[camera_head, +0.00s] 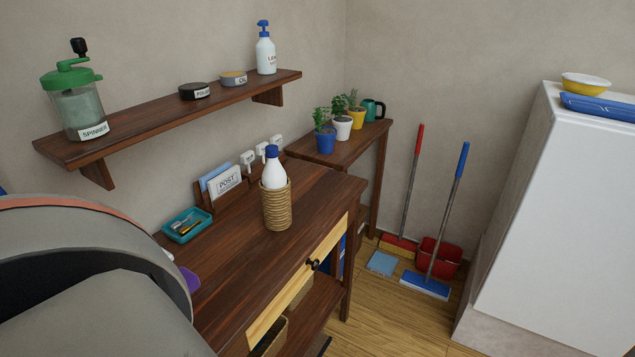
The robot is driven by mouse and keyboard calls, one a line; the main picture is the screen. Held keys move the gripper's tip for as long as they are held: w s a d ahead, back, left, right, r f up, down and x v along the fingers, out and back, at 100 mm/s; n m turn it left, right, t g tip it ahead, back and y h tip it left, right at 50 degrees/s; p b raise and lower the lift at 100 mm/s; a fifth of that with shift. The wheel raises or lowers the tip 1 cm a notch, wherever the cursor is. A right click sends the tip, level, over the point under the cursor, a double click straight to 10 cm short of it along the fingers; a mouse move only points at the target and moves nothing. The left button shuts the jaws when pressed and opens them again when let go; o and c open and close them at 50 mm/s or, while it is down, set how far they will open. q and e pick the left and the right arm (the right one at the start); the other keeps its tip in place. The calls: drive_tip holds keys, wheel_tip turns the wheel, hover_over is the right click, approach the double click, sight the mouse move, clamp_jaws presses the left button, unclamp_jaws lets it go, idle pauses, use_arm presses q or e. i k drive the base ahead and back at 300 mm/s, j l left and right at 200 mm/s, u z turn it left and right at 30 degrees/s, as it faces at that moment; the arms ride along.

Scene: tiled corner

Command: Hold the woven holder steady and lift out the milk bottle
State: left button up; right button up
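The milk bottle (273,168) is white with a blue cap. It stands upright inside the woven holder (277,207), its upper part showing above the rim and its lower part hidden. The holder is a tan wicker cylinder standing on the dark wooden cabinet top (246,249), near its far end. A large grey part of my own body fills the lower left. Neither of my grippers shows in this view, and nothing is seen touching the bottle or holder.
Behind the holder are a letter rack (224,184) and white wall hooks (262,150). A teal tray (187,226) lies to the left. A wall shelf (150,123) hangs above. Potted plants stand on a side table (369,142). The cabinet top before the holder is clear.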

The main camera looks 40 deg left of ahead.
sight(274, 176)
drive_tip(key=i+l+u, duration=0.15)
drive_tip(key=i+u, duration=0.15)
drive_tip(key=i, duration=0.2)
drive_tip(key=i+l+u, duration=0.35)
drive_tip(key=i, duration=0.15)
drive_tip(key=i+u, duration=0.15)
drive_tip(key=u, duration=0.3)
drive_tip(key=i+l+u, duration=0.15)
drive_tip(key=u, duration=0.35)
drive_tip(key=i+l+u, duration=0.1)
drive_tip(key=u, duration=0.35)
drive_tip(key=i+l+u, duration=0.15)
drive_tip(key=u, duration=0.3)
drive_tip(key=l+u, duration=0.45)
drive_tip(key=i+l+u, duration=0.1)
drive_tip(key=l+u, duration=0.3)
drive_tip(key=j, duration=0.1)
